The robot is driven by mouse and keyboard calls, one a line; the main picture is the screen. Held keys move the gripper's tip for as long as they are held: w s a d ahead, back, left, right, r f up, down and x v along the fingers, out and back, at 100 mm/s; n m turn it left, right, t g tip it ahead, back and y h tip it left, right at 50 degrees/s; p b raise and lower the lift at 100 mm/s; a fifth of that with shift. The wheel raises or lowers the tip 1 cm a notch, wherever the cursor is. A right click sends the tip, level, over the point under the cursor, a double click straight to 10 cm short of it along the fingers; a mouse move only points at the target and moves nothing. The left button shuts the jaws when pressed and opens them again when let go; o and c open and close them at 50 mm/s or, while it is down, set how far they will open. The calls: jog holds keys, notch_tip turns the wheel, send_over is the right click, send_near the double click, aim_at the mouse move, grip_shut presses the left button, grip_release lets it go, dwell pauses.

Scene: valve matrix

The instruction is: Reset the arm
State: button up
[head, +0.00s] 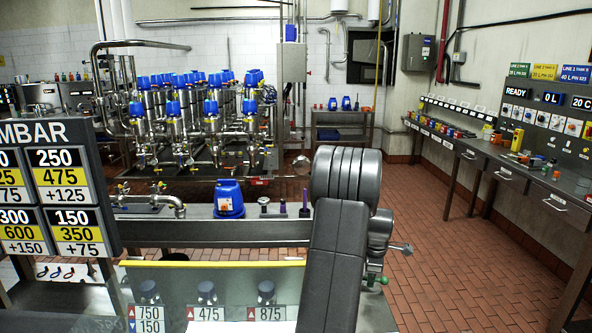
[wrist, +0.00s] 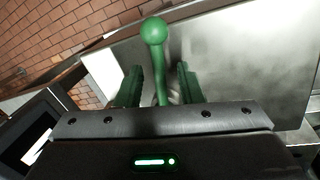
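In the wrist view, my gripper (wrist: 158,72) has two green fingers standing apart. A green lever with a ball knob (wrist: 153,31) rises between them, with visible gaps on both sides of its stem. Whether the stem lies in the finger plane or beyond it is hard to tell. In the head view, my grey arm fills the lower middle right and hides my gripper. A small green part (head: 376,280) shows just right of the arm; I cannot tell whether it is the same knob.
A steel bench (head: 180,232) with a blue-capped unit (head: 229,198) and purple-topped pins (head: 304,200) lies left of my arm. A MBAR sign board (head: 62,190) stands at far left. A control desk (head: 505,165) lines the right wall. The brick floor (head: 430,215) between is clear.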

jog(key=shift+r, duration=0.65)
notch_tip(320, 180, up, 13)
jog(key=s+b, duration=0.2)
jog(key=s, duration=0.1)
jog(key=w+f, duration=0.1)
jog(key=f, duration=0.3)
jog(key=w+f+p, duration=0.1)
jog(key=f, duration=0.4)
jog(key=w+f+p, duration=0.1)
jog(key=f, duration=0.4)
jog(key=shift+f, duration=0.15)
jog(key=shift+s+a+m, duration=0.2)
jog(key=shift+s+m, duration=0.2)
jog(key=shift+m, duration=0.4)
